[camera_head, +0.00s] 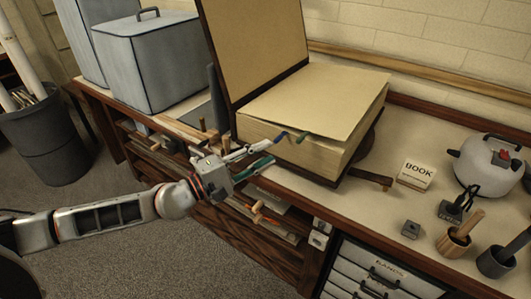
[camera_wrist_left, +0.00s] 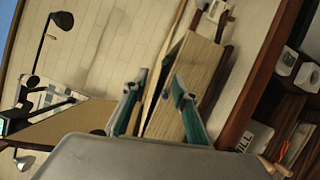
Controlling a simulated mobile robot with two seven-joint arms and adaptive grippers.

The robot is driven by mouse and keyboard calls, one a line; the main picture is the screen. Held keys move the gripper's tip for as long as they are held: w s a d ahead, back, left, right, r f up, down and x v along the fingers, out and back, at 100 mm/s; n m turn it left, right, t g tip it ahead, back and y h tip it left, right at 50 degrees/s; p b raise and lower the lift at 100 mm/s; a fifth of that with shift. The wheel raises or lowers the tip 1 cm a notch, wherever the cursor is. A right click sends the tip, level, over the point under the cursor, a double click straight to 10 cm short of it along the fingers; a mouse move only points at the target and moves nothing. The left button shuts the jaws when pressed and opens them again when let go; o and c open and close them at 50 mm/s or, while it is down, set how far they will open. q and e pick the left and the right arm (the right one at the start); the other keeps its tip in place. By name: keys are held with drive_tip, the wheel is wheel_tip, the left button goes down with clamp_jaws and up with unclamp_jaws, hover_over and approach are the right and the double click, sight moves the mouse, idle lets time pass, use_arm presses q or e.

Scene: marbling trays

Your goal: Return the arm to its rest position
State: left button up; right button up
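My left arm (camera_head: 110,215) comes in from the left and reaches over the counter's front edge. My left gripper (camera_head: 268,153) is open, its two fingers pointing at the near side of a big thick book (camera_head: 325,98). I cannot tell whether the fingers touch the book. My right gripper is in neither view.
Grey bins (camera_head: 155,62) stand back left. Floor (camera_head: 110,262) is clear below my arm.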

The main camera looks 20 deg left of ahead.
use_arm(q)
drive_tip(key=s+d+f+n+t+y, duration=0.1)
drive_tip(key=s+f+n+y, duration=0.2)
drive_tip(key=f+n, duration=0.8)
drive_tip(key=s+f+n+y, duration=0.3)
drive_tip(key=s+f+n, duration=0.1)
drive_tip(key=n, duration=1.5)
drive_tip(key=s+a+f+n+g+y, duration=0.2)
drive_tip(key=s+f+n, duration=0.6)
drive_tip(key=n, duration=0.5)
drive_tip(key=s+a+f+n+g+y, duration=0.2)
drive_tip(key=s+f+n, duration=0.6)
drive_tip(key=n, duration=0.5)
drive_tip(key=shift+s+a+f, duration=0.35)
drive_tip(key=shift+s+a, duration=0.05)
drive_tip(key=shift+a, duration=0.4)
